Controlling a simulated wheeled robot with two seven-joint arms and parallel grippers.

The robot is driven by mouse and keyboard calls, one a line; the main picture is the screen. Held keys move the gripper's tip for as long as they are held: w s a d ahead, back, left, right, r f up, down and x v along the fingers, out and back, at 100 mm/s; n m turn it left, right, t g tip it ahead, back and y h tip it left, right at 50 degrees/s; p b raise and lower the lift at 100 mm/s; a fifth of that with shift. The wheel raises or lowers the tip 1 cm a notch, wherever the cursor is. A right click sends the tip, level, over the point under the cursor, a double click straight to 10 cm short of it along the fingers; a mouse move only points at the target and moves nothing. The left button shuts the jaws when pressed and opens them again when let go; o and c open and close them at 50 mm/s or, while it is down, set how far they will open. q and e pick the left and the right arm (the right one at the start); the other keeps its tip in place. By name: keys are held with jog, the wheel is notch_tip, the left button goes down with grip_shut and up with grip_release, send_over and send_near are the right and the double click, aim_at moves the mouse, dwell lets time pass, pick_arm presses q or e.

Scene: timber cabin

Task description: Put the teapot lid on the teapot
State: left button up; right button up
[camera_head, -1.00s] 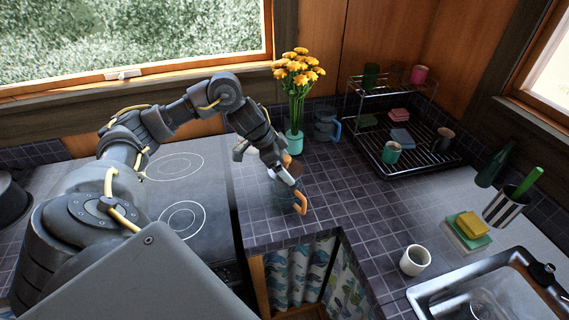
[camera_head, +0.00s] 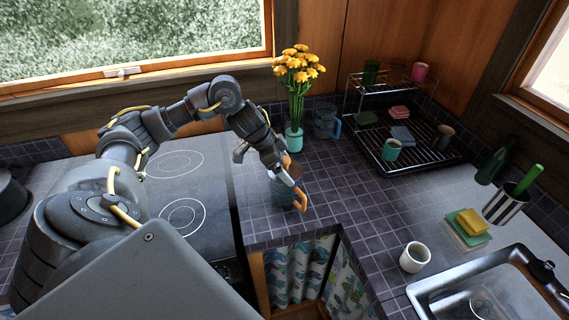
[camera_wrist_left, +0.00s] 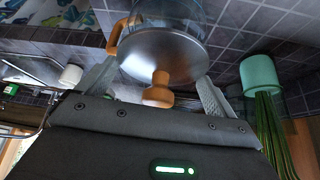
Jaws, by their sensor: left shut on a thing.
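My left gripper (camera_wrist_left: 160,90) has its two fingers on opposite sides of the teapot lid (camera_wrist_left: 165,55), a silver disc with a wooden knob, and is shut on it. The teapot (camera_wrist_left: 178,12) is bluish clear glass with an orange-brown handle, and sits right by the lid's underside. I cannot tell whether the lid rests fully on the rim. In the head view the teapot (camera_head: 281,193) stands on the tiled counter beside the hob, under my left gripper (camera_head: 286,177), which partly hides it. The lid is mostly hidden there. My right gripper is out of view.
A teal vase (camera_head: 294,138) of yellow flowers and a glass jug (camera_head: 327,122) stand behind the teapot. A dish rack (camera_head: 420,150) is at back right. A white cup (camera_head: 415,258) stands near the sink (camera_head: 490,290). The counter right of the teapot is clear.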

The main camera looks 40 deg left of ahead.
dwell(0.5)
pick_arm(q)
jog(key=shift+f, duration=0.7)
jog(key=o, duration=0.7)
jog(key=shift+c, duration=0.2)
jog(key=b+v, duration=0.2)
jog(key=v, duration=0.7)
jog(key=shift+s+a+r, duration=0.1)
jog(key=shift+a+r, duration=0.05)
jog(key=shift+r, duration=0.05)
jog(key=shift+s+a+r, duration=0.2)
jog(key=shift+s+r, duration=0.1)
jog(key=shift+r, duration=0.3)
